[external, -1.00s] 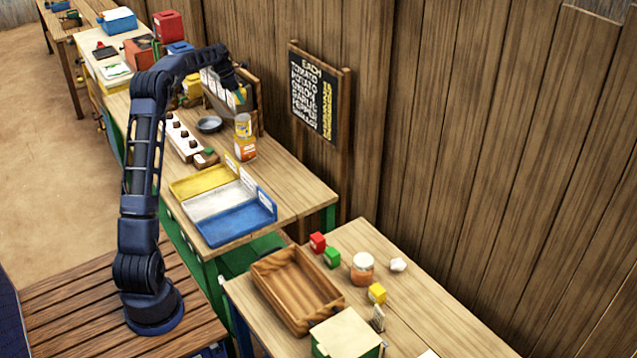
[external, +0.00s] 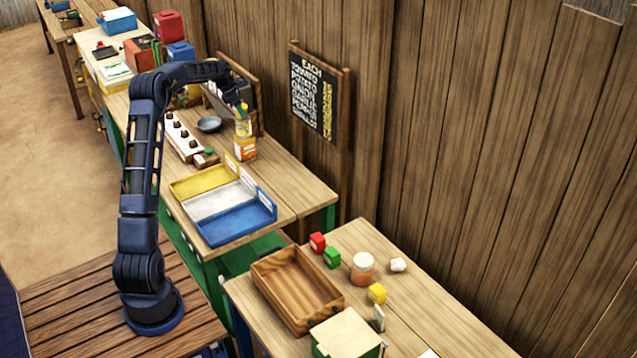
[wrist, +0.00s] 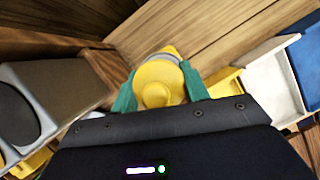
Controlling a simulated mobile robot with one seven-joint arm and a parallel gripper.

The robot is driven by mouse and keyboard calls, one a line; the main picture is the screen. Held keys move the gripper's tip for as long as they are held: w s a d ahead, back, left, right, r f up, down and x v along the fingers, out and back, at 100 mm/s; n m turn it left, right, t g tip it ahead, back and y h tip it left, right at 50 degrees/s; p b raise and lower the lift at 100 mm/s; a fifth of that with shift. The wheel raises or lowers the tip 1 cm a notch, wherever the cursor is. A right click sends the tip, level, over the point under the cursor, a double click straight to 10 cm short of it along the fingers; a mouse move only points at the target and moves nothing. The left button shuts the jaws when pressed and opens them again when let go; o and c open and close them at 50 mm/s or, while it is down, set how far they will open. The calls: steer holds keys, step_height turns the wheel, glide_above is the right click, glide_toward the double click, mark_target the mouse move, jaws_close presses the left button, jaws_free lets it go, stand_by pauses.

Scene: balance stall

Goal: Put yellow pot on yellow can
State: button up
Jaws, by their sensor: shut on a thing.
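My gripper (external: 242,107) is shut on the yellow pot (wrist: 157,80), with one teal fingertip on each side of it in the wrist view. The pot looks round from above, with a smaller raised disc in its middle. The yellow can (external: 243,129) stands upright on top of an orange and white container (external: 245,151). The pot is right over the can; whether they touch is hidden by the fingers. In the wrist view, a grey rim and some yellow of the can (wrist: 172,50) show behind the pot.
A dark round dish (external: 209,124) and a white block with dark knobs (external: 181,138) lie left of the stack. Yellow, white and blue trays (external: 206,181) lie in front. A wooden rack (external: 258,112) and a chalkboard (external: 318,92) stand behind.

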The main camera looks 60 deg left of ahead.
steer(key=o, duration=1.2)
steer(key=v, duration=1.2)
